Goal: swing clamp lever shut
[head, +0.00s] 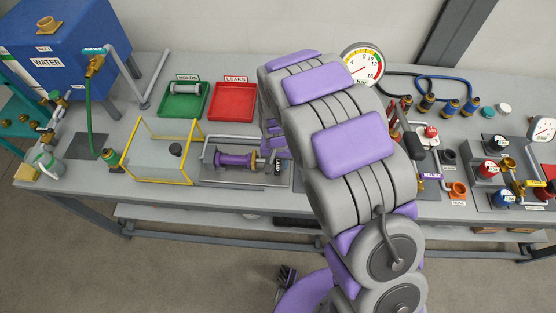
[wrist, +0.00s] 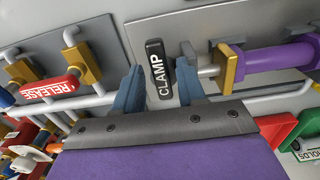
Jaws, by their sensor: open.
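The clamp lever (wrist: 158,73), black with a white CLAMP label, stands between the two fingers of my gripper (wrist: 160,82) in the wrist view. The fingers are open, one on each side of the lever, with a gap visible on both sides. In the head view my gripper (head: 273,140) is at the right end of the clamp fixture, partly hidden by my arm. The purple spool-shaped piece (head: 235,160) lies in the fixture; in the wrist view the purple piece (wrist: 275,57) is right of the lever, with a brass flange and a grey rod end facing it.
A red RELEASE handle (wrist: 52,89) is left of my gripper in the wrist view. In the head view, a yellow-framed guard (head: 160,150) stands left of the fixture. The green HOLDS tray (head: 184,103) and red LEAKS tray (head: 232,101) lie behind. A pressure gauge (head: 362,64) stands behind my arm.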

